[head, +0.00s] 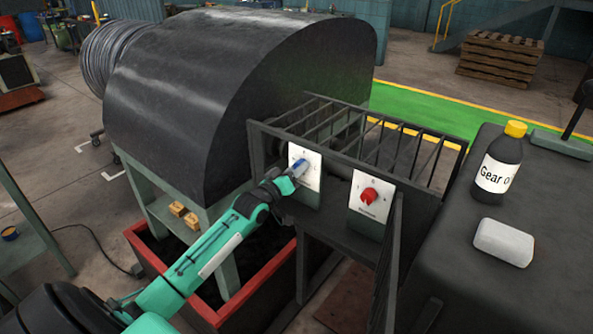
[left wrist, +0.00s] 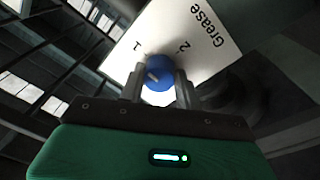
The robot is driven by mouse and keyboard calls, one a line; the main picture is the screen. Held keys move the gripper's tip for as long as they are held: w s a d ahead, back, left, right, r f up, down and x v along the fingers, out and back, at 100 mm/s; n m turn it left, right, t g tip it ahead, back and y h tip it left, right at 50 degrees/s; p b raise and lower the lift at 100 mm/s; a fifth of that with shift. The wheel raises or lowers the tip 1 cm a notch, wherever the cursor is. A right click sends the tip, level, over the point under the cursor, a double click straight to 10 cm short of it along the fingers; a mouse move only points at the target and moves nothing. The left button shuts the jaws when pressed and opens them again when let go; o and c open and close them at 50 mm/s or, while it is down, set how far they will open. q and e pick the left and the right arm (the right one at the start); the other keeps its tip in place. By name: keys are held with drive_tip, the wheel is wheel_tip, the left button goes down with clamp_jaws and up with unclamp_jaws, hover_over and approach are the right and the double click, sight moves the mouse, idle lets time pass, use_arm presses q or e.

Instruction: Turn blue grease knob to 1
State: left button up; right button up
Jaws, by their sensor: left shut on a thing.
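The blue grease knob (head: 299,167) sits on a white panel (head: 311,172) on the front of the dark frame. My left gripper (head: 288,183) is at the knob and partly covers it. In the left wrist view, the blue knob (left wrist: 158,72) is between the two fingers of my left gripper (left wrist: 159,88), which are shut on it. The panel (left wrist: 215,62) there reads "Grease", with a 1 and a 2 beside the knob. A short pale mark shows on the knob's face; I cannot tell exactly which number it points to. My right gripper is not in view.
A red knob (head: 368,196) on a second white panel (head: 371,212) is to the right. Dark bars (head: 410,152) run behind the panels. A gear oil bottle (head: 499,160) and a white block (head: 503,242) stand on the dark surface at right. A red-rimmed bin (head: 205,315) is below my arm.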

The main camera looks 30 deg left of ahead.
use_arm(q)
drive_tip(key=o, duration=1)
drive_tip(key=shift+c, duration=0.2)
drive_tip(key=s+a+f+b, duration=0.1)
drive_tip(key=s+b, duration=0.2)
drive_tip(key=s, duration=1)
drive_tip(key=shift+s+b, duration=0.35)
drive_tip(key=shift+f, duration=0.1)
